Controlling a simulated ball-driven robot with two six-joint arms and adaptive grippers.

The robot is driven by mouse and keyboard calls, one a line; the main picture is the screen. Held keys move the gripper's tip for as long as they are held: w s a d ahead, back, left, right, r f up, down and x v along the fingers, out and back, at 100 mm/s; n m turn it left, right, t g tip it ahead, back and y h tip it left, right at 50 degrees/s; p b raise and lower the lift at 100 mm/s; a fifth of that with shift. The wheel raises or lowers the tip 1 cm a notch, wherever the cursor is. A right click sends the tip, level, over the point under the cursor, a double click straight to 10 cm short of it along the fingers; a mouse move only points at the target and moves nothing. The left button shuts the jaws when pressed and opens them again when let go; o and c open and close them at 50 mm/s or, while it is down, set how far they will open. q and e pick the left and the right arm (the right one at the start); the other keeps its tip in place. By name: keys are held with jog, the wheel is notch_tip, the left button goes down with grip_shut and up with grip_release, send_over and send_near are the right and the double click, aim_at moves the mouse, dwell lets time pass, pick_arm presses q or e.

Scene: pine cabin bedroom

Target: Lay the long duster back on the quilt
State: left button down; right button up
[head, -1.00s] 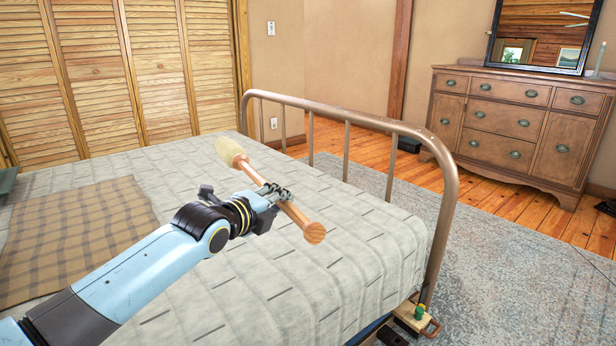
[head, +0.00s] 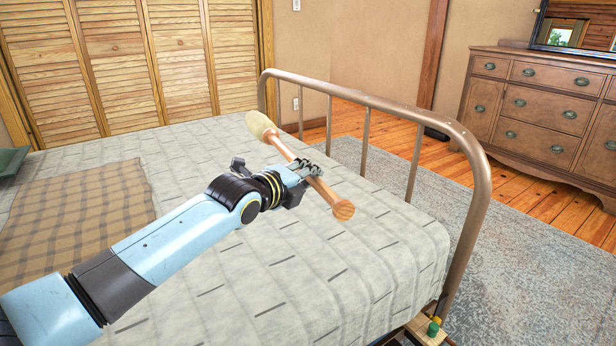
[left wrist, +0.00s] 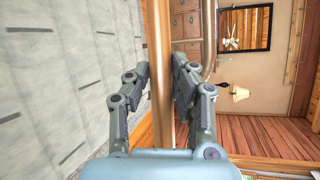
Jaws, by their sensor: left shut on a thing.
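The long duster (head: 283,149) has a wooden handle and a pale fluffy head at its far left end. My left gripper (head: 308,170) is shut on the handle, near its knobbed end. The duster appears to be held above the quilt (head: 290,270); the exact gap is hard to tell. In the left wrist view the handle (left wrist: 160,70) runs between the two fingers (left wrist: 162,88), with the pale quilt (left wrist: 60,80) to the left. My right gripper is not in view.
A brown metal bed rail (head: 392,122) stands just right of the duster. A plaid blanket (head: 75,205) lies on the quilt at left. A wooden dresser (head: 545,115) stands beyond the rug (head: 540,265). The quilt's near part is bare.

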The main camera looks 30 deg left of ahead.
pick_arm(q)
jog(key=b, duration=0.7)
send_over(306, 242)
notch_tip(306, 242, down, 10)
jog(key=shift+w+r, duration=0.1)
jog(key=shift+f+b, duration=0.75)
jog(key=shift+f, duration=0.3)
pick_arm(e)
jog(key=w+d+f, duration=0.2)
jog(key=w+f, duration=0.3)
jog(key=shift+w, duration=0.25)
pick_arm(q)
jog(key=shift+f+b, duration=0.7)
jog(key=shift+b, duration=0.05)
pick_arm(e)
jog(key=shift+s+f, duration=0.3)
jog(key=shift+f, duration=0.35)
pick_arm(q)
jog(key=c, duration=1.1)
grip_release()
jog(key=shift+o, duration=0.2)
jog(key=v, duration=1.2)
